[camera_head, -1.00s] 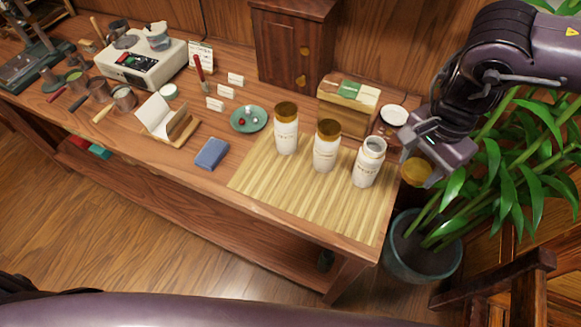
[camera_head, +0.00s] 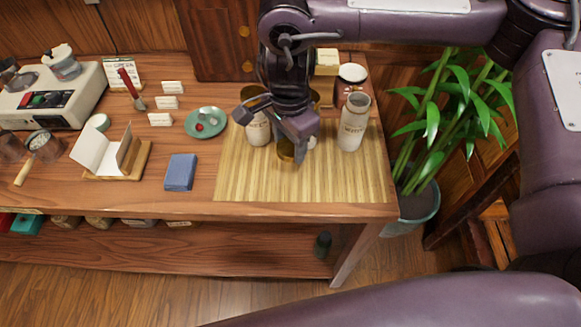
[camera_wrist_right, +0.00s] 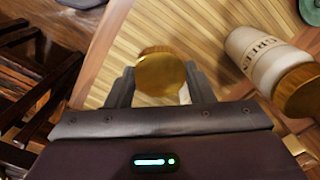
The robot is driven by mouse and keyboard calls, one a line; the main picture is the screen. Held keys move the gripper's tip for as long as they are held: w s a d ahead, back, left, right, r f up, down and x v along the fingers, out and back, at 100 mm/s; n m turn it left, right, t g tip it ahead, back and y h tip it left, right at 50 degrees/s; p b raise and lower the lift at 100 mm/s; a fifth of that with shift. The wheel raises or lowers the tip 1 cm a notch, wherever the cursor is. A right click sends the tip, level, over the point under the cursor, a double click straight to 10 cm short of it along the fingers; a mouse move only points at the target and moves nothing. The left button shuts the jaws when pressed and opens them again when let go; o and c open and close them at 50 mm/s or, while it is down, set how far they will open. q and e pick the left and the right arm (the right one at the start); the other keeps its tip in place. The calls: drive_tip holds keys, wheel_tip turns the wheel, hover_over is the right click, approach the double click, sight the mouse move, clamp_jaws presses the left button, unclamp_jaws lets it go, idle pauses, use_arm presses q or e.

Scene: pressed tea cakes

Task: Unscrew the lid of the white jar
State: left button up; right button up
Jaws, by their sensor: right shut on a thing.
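An open white jar (camera_head: 354,124) stands upright at the right of the bamboo mat, its grey rim bare. My right gripper (camera_head: 288,143) is left of it, over the mat, shut on a round gold lid (camera_head: 286,154). In the right wrist view the lid (camera_wrist_right: 160,73) sits between the two fingers, apart from any jar. Another white jar (camera_head: 258,130) stands just left of my gripper, partly covered by it. A lettered jar with a gold lid (camera_wrist_right: 265,58) lies to the right in the wrist view. The middle jar is mostly hidden behind my arm. My left gripper is not in view.
The bamboo mat (camera_head: 240,182) has bare room at its front. A blue block (camera_head: 180,172), a green dish (camera_head: 205,122) and a card stand (camera_head: 110,155) are to the left. A potted plant (camera_head: 440,120) stands past the table's right end.

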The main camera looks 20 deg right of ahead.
sight(290, 177)
wheel_tip(290, 177, down, 9)
drive_tip(key=shift+f+b, duration=0.15)
drive_tip(key=shift+b, duration=0.15)
drive_tip(key=shift+f, duration=0.15)
drive_tip(key=o, duration=1.1)
wheel_tip(290, 177, up, 12)
drive_tip(key=shift+r, duration=0.2)
